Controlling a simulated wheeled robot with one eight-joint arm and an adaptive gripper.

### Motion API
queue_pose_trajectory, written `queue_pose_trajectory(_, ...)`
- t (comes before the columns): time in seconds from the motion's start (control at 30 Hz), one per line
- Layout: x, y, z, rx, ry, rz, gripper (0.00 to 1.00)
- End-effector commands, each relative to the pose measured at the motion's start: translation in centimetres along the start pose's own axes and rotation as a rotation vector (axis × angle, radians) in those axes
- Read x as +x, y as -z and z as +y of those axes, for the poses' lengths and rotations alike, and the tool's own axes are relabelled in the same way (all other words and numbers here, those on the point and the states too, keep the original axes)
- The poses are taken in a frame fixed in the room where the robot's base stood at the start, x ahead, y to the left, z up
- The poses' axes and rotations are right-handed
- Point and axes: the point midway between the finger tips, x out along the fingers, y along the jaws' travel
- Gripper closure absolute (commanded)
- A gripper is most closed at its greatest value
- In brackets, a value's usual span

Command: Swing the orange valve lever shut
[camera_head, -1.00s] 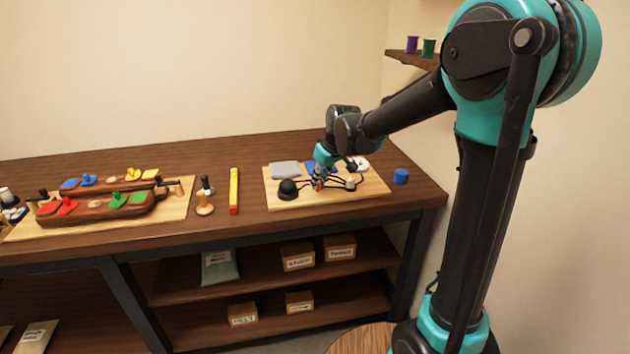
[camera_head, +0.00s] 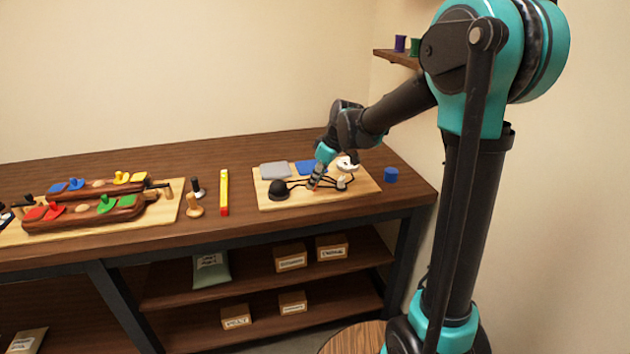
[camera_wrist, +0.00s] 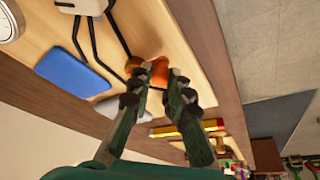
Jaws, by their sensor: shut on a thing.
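The orange valve lever (camera_wrist: 158,70) shows between my fingertips in the wrist view, partly covered by them. Its pivot and its full length are hidden, so its angle cannot be told. My gripper (camera_wrist: 155,84) is shut on it, one finger on each side. In the head view my gripper (camera_head: 314,182) reaches down to the light wooden board (camera_head: 348,199), among thin black pipes, with a small reddish-orange spot at its tips.
On the board are a black dome (camera_head: 278,190), a blue pad (camera_head: 304,167), a grey pad (camera_head: 275,170) and a white round gauge (camera_head: 347,162). A blue cylinder (camera_head: 391,175) stands right of it.

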Motion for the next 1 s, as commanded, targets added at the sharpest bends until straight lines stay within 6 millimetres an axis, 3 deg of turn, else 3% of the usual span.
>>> queue_pose_trajectory(0.13,0.0,-0.1,0.1,0.001,-0.002,-0.001,1.00)
queue_pose_trajectory(0.17,0.0,-0.1,0.1,0.001,-0.002,-0.001,0.80)
queue_pose_trajectory(0.3,0.0,0.0,0.1,0.001,-0.002,-0.001,0.63)
queue_pose_trajectory(0.67,-0.3,0.0,0.1,0.001,-0.001,-0.001,0.62)
queue_pose_trajectory(0.87,-3.0,-0.1,0.0,0.001,-0.002,-0.001,0.62)
queue_pose_trajectory(1.0,-6.0,-0.1,0.0,0.003,-0.002,-0.001,0.62)
